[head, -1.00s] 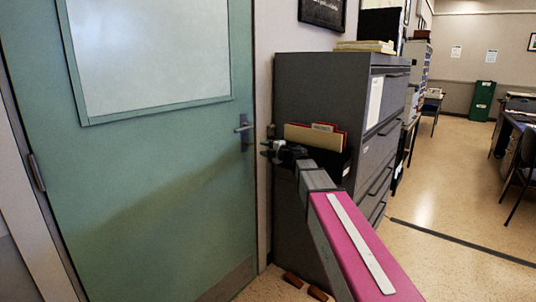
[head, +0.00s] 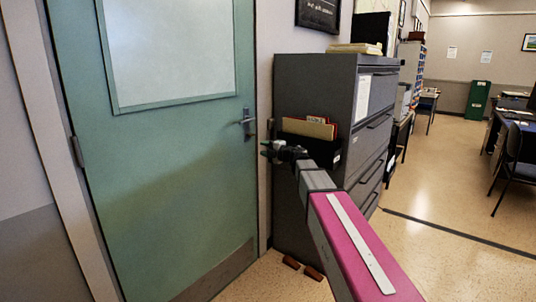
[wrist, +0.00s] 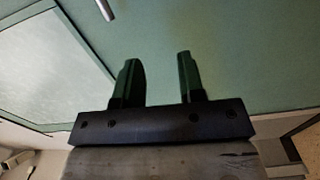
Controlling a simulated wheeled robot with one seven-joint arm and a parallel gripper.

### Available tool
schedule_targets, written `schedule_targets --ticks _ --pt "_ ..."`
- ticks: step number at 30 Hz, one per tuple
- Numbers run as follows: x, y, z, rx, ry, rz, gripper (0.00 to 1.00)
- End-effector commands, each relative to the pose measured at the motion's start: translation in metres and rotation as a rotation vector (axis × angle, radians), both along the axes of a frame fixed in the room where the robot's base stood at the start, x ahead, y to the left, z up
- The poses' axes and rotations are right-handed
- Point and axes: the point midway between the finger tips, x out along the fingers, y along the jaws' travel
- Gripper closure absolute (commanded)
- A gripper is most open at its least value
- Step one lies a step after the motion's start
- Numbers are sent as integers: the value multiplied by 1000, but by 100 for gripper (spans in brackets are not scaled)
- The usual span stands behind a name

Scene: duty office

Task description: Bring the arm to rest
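My arm is stretched out forward in the head view, its pink and grey links reaching from the lower right toward the door. My gripper (head: 268,151) is at the arm's end, in front of the gap between the green door (head: 180,170) and the grey filing cabinet (head: 300,90). In the wrist view my gripper (wrist: 157,78) is open, its two dark green fingers apart with nothing between them. The door handle (head: 246,122) is above and left of the gripper in the head view. It also shows at the top of the wrist view (wrist: 106,9). The door looks shut.
A black file holder with folders (head: 308,128) is on the cabinet's side, close behind my gripper. Two brown wedges (head: 291,262) lie on the floor by the cabinet. Free floor (head: 450,175) stretches to the right, with desks and a chair (head: 512,165) beyond.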

Motion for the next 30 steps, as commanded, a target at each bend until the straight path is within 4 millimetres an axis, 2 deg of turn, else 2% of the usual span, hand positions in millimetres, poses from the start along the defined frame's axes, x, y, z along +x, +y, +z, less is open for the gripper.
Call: schedule_targets --ticks 11,17,20,23,26,30 --pt "6 -32 -12 132 50 -195 64" --pt "8 -64 -29 242 114 -370 64" --pt "6 -88 -45 312 169 -491 64" --pt "-1 -119 -71 398 257 -650 64" --pt "-16 -155 -108 489 384 -841 64" --pt "-52 -197 -169 591 602 -1101 64"
